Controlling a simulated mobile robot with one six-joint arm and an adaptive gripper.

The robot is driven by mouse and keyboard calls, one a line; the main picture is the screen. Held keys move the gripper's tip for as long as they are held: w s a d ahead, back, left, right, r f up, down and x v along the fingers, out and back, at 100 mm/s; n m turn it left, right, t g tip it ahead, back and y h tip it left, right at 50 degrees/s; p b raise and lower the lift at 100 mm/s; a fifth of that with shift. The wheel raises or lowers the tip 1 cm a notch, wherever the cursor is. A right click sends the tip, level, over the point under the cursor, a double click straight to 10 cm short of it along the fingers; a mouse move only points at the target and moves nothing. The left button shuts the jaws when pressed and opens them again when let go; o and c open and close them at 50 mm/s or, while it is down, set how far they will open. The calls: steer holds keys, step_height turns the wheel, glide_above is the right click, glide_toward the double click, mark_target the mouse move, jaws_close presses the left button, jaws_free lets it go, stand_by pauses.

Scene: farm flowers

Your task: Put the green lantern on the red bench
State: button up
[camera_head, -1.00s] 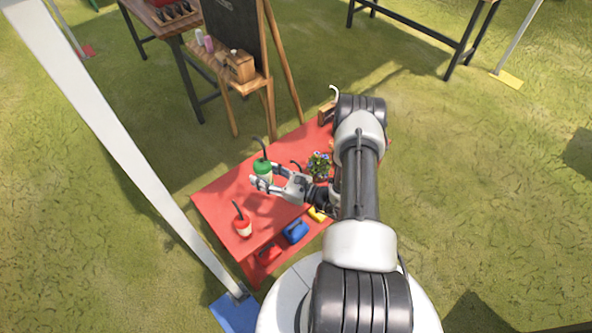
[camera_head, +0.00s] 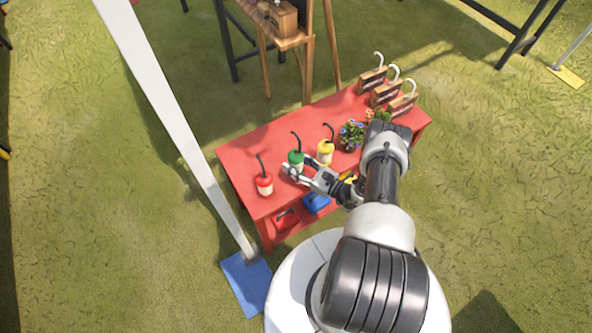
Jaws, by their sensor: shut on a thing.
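The green lantern (camera_head: 296,159) has a white lower part and a dark curved handle. It is upright at the red bench (camera_head: 247,150), between a red lantern (camera_head: 264,185) on its left and a yellow lantern (camera_head: 325,152) on its right. My gripper (camera_head: 289,171) reaches in from the right and is shut on the green lantern. The fingers cover part of its lower body. I cannot tell whether its base touches the bench top.
Potted flowers (camera_head: 351,134) and wooden boxes with white hooks (camera_head: 384,94) stand on the bench's right part. Red (camera_head: 286,219) and blue (camera_head: 316,203) cans sit on the lower shelf. A white pole (camera_head: 175,125) rises left of the bench. The bench's far-left top is clear.

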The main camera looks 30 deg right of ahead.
mark_target(302, 173)
steer(key=shift+f+b, duration=0.6)
steer(key=shift+f, duration=1.05)
steer(key=shift+f, duration=0.2)
steer(key=o, duration=1.3)
steer(key=shift+c, duration=0.2)
